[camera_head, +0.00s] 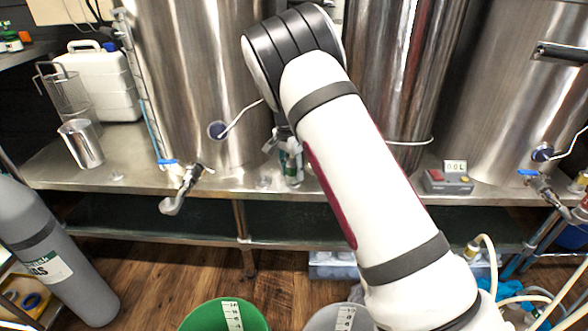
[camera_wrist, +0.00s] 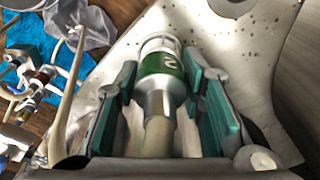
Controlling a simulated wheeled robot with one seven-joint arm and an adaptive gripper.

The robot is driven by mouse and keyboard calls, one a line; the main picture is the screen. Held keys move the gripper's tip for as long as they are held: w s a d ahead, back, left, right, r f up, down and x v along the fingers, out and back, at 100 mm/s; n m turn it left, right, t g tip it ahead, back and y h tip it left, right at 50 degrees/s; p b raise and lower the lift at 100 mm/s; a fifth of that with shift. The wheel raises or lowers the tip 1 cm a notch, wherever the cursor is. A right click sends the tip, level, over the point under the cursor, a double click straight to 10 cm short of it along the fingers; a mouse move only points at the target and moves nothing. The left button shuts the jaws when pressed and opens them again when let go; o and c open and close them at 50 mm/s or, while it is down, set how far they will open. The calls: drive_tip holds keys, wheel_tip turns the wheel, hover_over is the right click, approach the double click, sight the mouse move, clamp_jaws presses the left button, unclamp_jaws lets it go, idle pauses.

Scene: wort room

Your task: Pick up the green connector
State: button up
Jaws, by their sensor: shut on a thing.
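The green connector (camera_wrist: 163,72) is a short cylinder with a green band marked "2", a clear cap end and a metal collar leading to a pale hose. In the wrist view it lies between the teal pads of my gripper (camera_wrist: 165,95), which is shut on it. In the head view my gripper (camera_head: 283,150) is partly hidden behind my arm, at the steel counter by the middle-left tank. A small part of the green connector (camera_head: 291,163) shows there.
Steel tanks (camera_head: 190,70) stand along the counter (camera_head: 125,165). A valve with a blue handle (camera_head: 180,180) juts out at the left. A metal cup (camera_head: 82,143), a white jerrycan (camera_head: 103,82) and a small scale-like box (camera_head: 447,181) are on the counter. A green bucket (camera_head: 205,315) is on the floor.

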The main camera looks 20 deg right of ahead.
wheel_tip(320, 180, up, 6)
drive_tip(key=p, duration=0.2)
drive_tip(key=shift+r+p, duration=0.2)
drive_tip(key=shift+p, duration=0.2)
drive_tip(key=s+a+p, duration=0.2)
drive_tip(key=s+a, duration=0.2)
drive_tip(key=a, duration=0.4)
drive_tip(key=s+a+p, duration=0.2)
drive_tip(key=s+a, duration=0.3)
drive_tip(key=a, duration=0.4)
drive_tip(key=shift+a+p, duration=0.25)
drive_tip(key=shift+p, duration=0.05)
drive_tip(key=shift+w+r, duration=0.1)
drive_tip(key=shift+r+p, duration=1.8)
drive_tip(key=shift+r, duration=0.35)
